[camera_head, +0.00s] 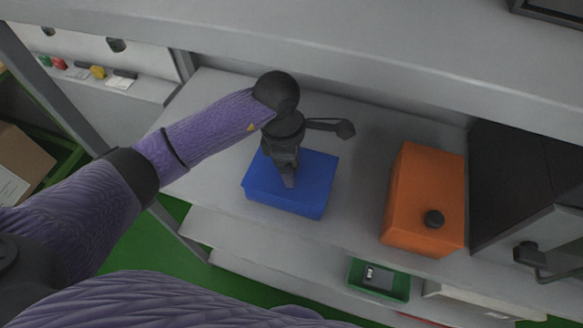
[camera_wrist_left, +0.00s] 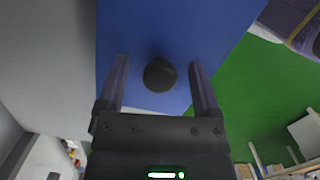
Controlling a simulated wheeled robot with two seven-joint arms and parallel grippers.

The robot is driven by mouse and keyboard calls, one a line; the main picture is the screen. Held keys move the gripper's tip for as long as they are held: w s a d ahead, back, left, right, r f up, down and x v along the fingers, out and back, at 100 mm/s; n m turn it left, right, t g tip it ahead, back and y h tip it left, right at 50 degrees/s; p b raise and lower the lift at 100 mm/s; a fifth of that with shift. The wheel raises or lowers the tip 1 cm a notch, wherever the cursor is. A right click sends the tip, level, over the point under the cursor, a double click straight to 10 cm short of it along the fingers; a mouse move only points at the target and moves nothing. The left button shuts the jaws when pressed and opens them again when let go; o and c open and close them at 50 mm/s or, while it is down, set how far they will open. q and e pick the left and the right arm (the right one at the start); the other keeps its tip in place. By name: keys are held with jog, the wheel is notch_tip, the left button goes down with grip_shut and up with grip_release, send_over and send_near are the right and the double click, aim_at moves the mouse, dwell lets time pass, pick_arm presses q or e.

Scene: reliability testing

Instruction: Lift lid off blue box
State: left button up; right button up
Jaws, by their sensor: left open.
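The blue box (camera_head: 313,181) sits on the grey shelf, left of the orange box. Its blue lid (camera_wrist_left: 225,25) fills the upper middle of the left wrist view, with a round black knob (camera_wrist_left: 160,74) on it. My left gripper (camera_head: 288,184) is over the lid, pointing down; in the wrist view the left gripper (camera_wrist_left: 160,80) is open, with one finger on each side of the knob. A gap shows between the knob and both fingers. In the head view the gripper hides the knob. My right gripper is not in view.
An orange box (camera_head: 420,190) with a black knob stands to the right, beside a dark cabinet (camera_head: 510,190) with a handle. A grey upper shelf (camera_head: 400,60) runs behind and above. A green tray (camera_head: 380,279) lies on a lower shelf.

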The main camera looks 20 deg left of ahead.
pick_arm(q)
grip_shut()
jog(key=shift+r, duration=0.1)
